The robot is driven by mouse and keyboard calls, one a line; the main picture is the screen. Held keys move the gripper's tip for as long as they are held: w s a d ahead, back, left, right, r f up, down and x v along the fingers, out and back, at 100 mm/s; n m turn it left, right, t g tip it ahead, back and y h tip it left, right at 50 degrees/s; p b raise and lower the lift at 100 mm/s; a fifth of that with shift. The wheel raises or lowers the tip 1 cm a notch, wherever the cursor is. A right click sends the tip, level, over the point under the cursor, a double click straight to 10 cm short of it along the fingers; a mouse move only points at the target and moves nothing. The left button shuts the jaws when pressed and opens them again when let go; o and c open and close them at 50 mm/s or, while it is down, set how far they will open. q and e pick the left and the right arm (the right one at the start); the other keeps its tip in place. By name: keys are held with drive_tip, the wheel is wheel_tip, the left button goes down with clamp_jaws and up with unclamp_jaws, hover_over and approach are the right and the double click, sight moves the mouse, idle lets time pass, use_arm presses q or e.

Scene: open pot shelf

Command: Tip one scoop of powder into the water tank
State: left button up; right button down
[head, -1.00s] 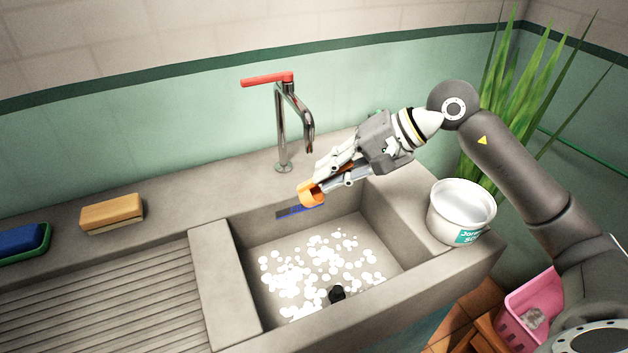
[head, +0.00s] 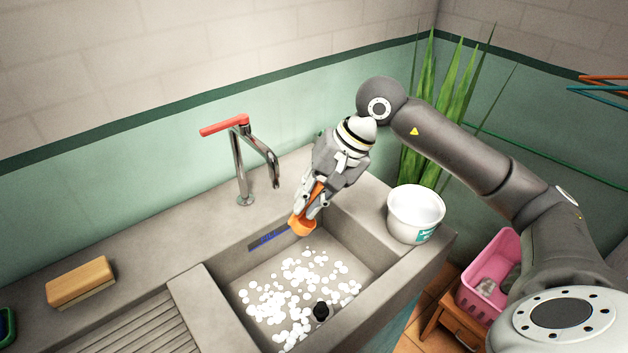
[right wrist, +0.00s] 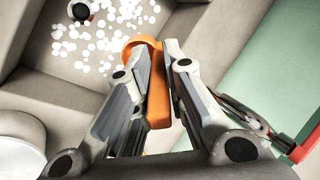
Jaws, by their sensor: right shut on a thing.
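My right gripper (head: 312,200) points steeply down over the back edge of the stone tank (head: 352,236), shut on an orange scoop (head: 302,226). The scoop hangs low inside the tank near its back wall, its head tilted downward; I cannot see whether powder is in it. In the right wrist view the orange scoop handle (right wrist: 158,90) lies between the fingers. Many white flecks (head: 290,290) are spread across the tank, around a black plug (head: 321,310). The white tub (head: 413,225) stands on the right ledge; its contents are not clear. My left gripper is out of view.
A chrome tap with a red lever (head: 240,165) stands behind the tank, left of my gripper. A plant (head: 440,110) and a pink basket (head: 490,285) are at the right.

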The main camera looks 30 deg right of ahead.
drive_tip(key=shift+w+a+r+g+h+p, duration=0.15)
drive_tip(key=shift+w+a+g+h+p, duration=0.3)
drive_tip(key=shift+p, duration=1.3)
drive_tip(key=shift+w+a+r+g+h+p, duration=0.15)
drive_tip(key=shift+a+g+h+p, duration=0.55)
drive_tip(key=shift+p, duration=1.1)
drive_tip(key=shift+w+a+r+g+h+p, duration=0.25)
drive_tip(key=shift+h+p, duration=0.6)
drive_tip(key=shift+p, duration=0.9)
drive_tip(key=shift+w+a+f+h+p, duration=0.2)
drive_tip(key=shift+a+f+h+p, duration=0.1)
drive_tip(key=shift+a+h+p, duration=0.25)
drive_tip(key=shift+d+f, duration=0.1)
drive_tip(key=shift+d, duration=0.05)
